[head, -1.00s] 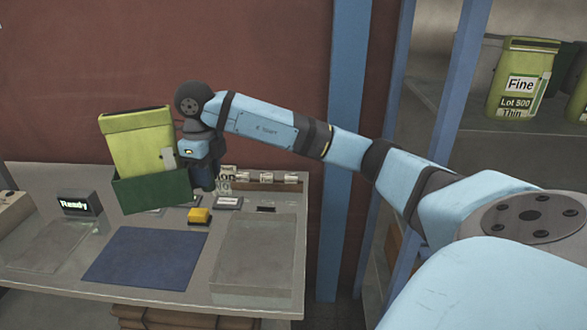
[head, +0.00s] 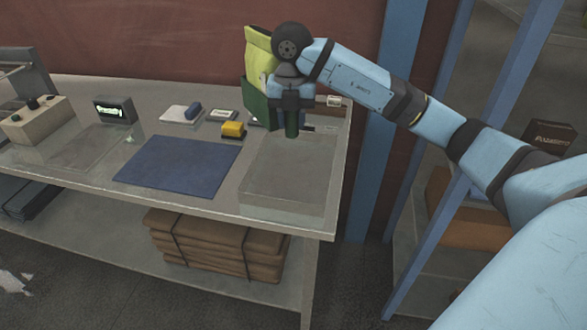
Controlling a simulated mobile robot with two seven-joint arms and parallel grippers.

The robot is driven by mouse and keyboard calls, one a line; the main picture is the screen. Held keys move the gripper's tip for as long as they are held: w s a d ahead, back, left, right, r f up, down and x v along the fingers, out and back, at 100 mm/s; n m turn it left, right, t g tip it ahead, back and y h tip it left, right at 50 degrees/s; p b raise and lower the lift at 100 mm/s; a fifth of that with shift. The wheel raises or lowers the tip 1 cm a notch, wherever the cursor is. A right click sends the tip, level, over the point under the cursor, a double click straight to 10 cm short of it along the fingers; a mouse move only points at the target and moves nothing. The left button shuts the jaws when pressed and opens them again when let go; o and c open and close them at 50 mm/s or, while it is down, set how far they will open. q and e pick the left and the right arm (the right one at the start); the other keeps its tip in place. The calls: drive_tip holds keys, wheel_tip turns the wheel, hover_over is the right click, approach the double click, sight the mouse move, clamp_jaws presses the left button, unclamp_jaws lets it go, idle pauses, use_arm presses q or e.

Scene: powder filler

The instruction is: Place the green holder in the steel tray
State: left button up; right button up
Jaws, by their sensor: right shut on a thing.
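The green holder (head: 257,104) is dark green, with a yellow-green bag (head: 257,50) standing in it. My right gripper (head: 291,108) is shut on the holder at its right side, on what looks like a dark green upright handle. It holds the holder above the back right of the table, apart from the tray. The steel tray (head: 288,187) is a shallow grey tray at the table's right front, below and in front of the holder. The tray looks empty. My arm hides part of the holder and bag. My left gripper is out of view.
A blue mat (head: 178,166) lies left of the tray. A yellow block (head: 233,130), a white pad (head: 180,114) and a small display (head: 114,109) stand behind it. A button box (head: 37,119) is at left. Blue posts rise at right.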

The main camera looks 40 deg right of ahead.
drive_tip(key=m, duration=0.2)
drive_tip(key=s+m, duration=0.1)
drive_tip(key=shift+d+r+m, duration=0.1)
drive_tip(key=shift+r+m, duration=0.05)
drive_tip(key=shift+m, duration=0.55)
wheel_tip(320, 180, down, 20)
drive_tip(key=shift+s+f, duration=0.1)
